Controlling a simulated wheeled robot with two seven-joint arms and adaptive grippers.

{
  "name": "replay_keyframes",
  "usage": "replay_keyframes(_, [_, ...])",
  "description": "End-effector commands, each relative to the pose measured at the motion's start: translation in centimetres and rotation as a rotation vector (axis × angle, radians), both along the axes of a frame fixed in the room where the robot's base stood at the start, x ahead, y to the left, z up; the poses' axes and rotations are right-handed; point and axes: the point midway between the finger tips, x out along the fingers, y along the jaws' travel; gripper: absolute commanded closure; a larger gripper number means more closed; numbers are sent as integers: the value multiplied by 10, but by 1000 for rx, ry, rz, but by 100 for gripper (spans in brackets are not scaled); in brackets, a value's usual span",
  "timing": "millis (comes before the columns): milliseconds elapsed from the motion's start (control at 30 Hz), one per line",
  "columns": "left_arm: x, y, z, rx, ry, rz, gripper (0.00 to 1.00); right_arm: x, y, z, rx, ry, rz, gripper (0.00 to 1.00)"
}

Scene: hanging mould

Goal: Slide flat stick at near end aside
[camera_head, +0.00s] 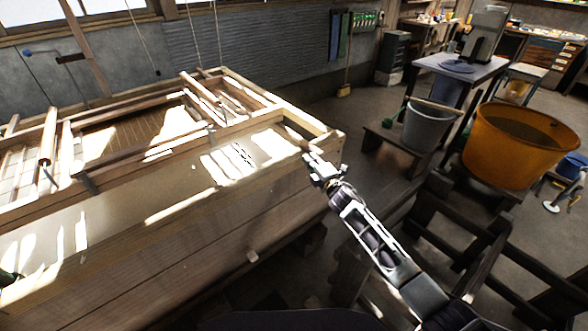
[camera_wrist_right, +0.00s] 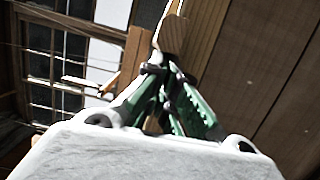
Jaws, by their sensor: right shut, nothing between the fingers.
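My right gripper (camera_head: 318,165) is at the right-hand corner of the wooden vat, close to its rim. In the right wrist view its green fingers (camera_wrist_right: 182,100) are together with nothing held between them. A brown flat piece with a rounded end, seemingly the flat stick (camera_wrist_right: 174,36), shows just beyond the fingertips in the wrist view. I cannot tell whether they touch it. In the head view a brown piece (camera_head: 297,137) lies at the vat's end, just past the gripper. My left gripper cannot be made out.
The wooden vat (camera_head: 200,235) fills the left, with a framed mould (camera_head: 140,135) across its top. A grey bucket (camera_head: 428,126) and an orange tub (camera_head: 520,145) stand at the right. Dark wooden framing (camera_head: 470,240) is in front of them. Some floor is clear behind the vat.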

Motion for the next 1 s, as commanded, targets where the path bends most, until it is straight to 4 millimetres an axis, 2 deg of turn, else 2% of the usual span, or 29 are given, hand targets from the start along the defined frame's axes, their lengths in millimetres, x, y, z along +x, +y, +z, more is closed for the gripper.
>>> replay_keyframes(33, [-3, 1, -1, 1, 5, -1, 60, 8, -12, 1, -4, -1, -4, 100])
replay_keyframes(233, [-1, 0, -3, 2, 8, 1, 60, 33, -46, 0, -5, -2, -3, 100])
replay_keyframes(433, [20, -6, 1, -5, -17, 1, 60, 52, -73, 0, -3, 0, -4, 100])
replay_keyframes(567, [32, -9, 3, -9, -30, 1, 60, 60, -83, -1, 0, 0, -2, 100])
replay_keyframes(767, [38, -13, 5, -12, -33, 2, 60, 66, -91, 0, -1, 0, -1, 100])
replay_keyframes(1000, [29, -13, 4, -12, -24, 3, 60, 67, -93, 0, -1, 0, -3, 100])
